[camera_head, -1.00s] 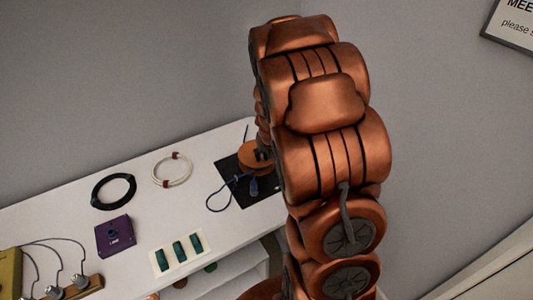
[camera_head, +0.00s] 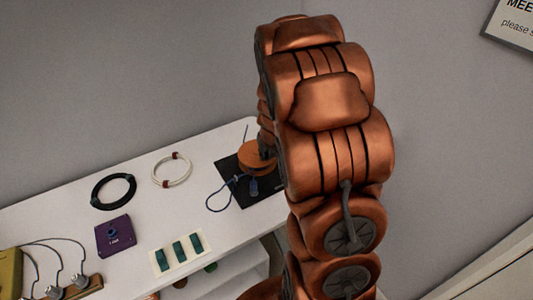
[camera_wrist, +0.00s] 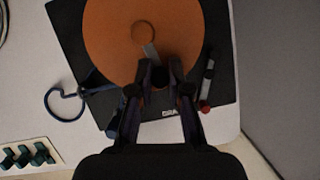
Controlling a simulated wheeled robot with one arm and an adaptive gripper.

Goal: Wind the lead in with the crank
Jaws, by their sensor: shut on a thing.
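The orange round drum (camera_wrist: 110,45) lies on a black base plate (camera_wrist: 225,60) in the wrist view. A grey crank arm (camera_wrist: 151,50) runs from its hub towards my gripper (camera_wrist: 160,74). My gripper is shut on the crank's dark knob, which is mostly hidden between the fingers. The blue lead (camera_wrist: 65,117) makes a loose loop left of the plate, and part of it is hidden by a finger. In the head view the drum (camera_head: 255,157) is partly behind my arm, and the lead's loop (camera_head: 218,207) and dark blue plug (camera_head: 253,187) lie in front of it.
A black cable coil (camera_head: 94,194), a white coil (camera_head: 155,176), a purple box (camera_head: 115,236) and a card with green pieces (camera_head: 179,252) lie left on the white table (camera_head: 60,215). A dark stick with a red end (camera_wrist: 207,85) lies right of the drum. Grey walls stand behind.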

